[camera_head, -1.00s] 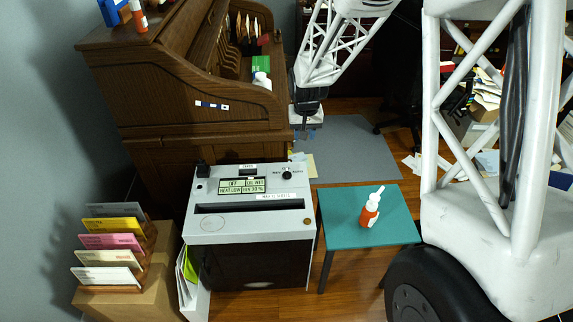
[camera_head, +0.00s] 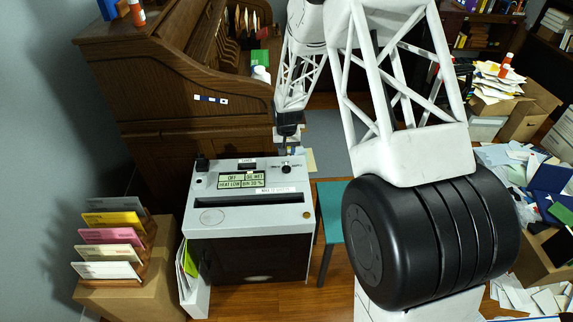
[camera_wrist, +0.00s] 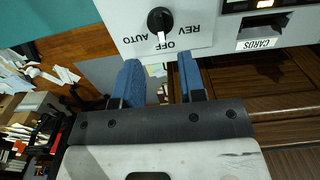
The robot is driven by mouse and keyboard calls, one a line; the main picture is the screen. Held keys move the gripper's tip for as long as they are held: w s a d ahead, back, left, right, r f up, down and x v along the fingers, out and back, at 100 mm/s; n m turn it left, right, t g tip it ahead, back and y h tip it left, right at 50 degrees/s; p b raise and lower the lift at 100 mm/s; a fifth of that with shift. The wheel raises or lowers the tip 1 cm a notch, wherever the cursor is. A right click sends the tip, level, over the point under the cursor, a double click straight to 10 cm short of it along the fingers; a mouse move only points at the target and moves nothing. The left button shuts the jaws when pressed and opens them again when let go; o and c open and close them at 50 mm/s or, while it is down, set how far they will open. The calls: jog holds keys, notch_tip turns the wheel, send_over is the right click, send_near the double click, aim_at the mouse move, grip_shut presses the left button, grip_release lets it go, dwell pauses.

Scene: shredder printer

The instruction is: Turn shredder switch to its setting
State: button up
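The shredder (camera_head: 247,219) is a grey-topped box with a dark front. Its switch (camera_head: 286,168) is a small black knob at the back right of the top. In the wrist view the black knob (camera_wrist: 160,19) has a white pointer aimed at the OFF label, with AUTO on the left and REV on the right. My gripper (camera_wrist: 158,72) is open, with two blue-padded fingers apart and nothing between them. The knob lies just beyond the fingertips, roughly centred between them, with no visible contact. In the head view my gripper (camera_head: 285,146) is directly at the knob's back edge.
The shredder's display (camera_head: 241,180) reads OFF, HEAT LOW and BIN 30 %. A CARDS slot (camera_wrist: 262,22) sits beside the knob. A wooden roll-top desk (camera_head: 150,80) stands behind, a teal table (camera_head: 330,200) to the right, and a rack of coloured envelopes (camera_head: 112,235) to the left.

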aim_at(286, 166)
jog(key=shift+f, duration=0.1)
dwell(0.3)
jog(key=shift+f, duration=3.8)
grip_shut()
